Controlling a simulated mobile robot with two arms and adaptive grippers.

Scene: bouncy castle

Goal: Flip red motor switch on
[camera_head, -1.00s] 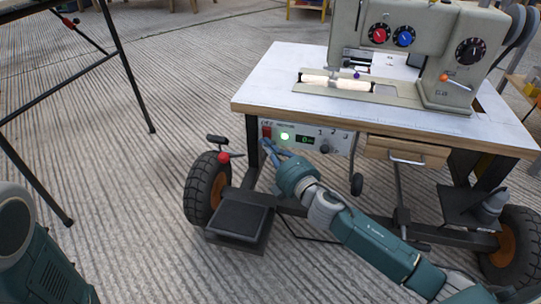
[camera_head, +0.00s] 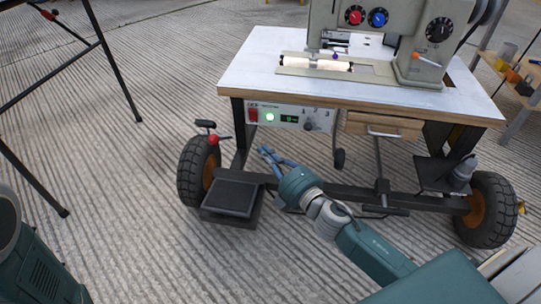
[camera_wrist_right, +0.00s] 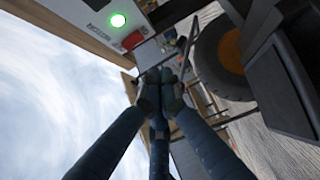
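The red motor switch (camera_head: 253,115) is at the left end of the white control panel (camera_head: 321,126) under the sewing table's front edge. A lit green lamp (camera_head: 270,117) is just right of it. In the right wrist view the red switch (camera_wrist_right: 132,40) shows beside the green lamp (camera_wrist_right: 117,20). My right gripper (camera_head: 265,151) is below the panel, apart from the switch. In the right wrist view its blue fingers (camera_wrist_right: 160,76) come together with nothing visible between them. My left gripper is out of view.
The sewing machine (camera_head: 430,57) stands on the white tabletop (camera_head: 261,73). A black pedal (camera_head: 233,196) and wheel (camera_head: 199,171) are left of my right gripper. A wooden drawer (camera_head: 382,125) is right of the panel. The floor to the left is mostly clear.

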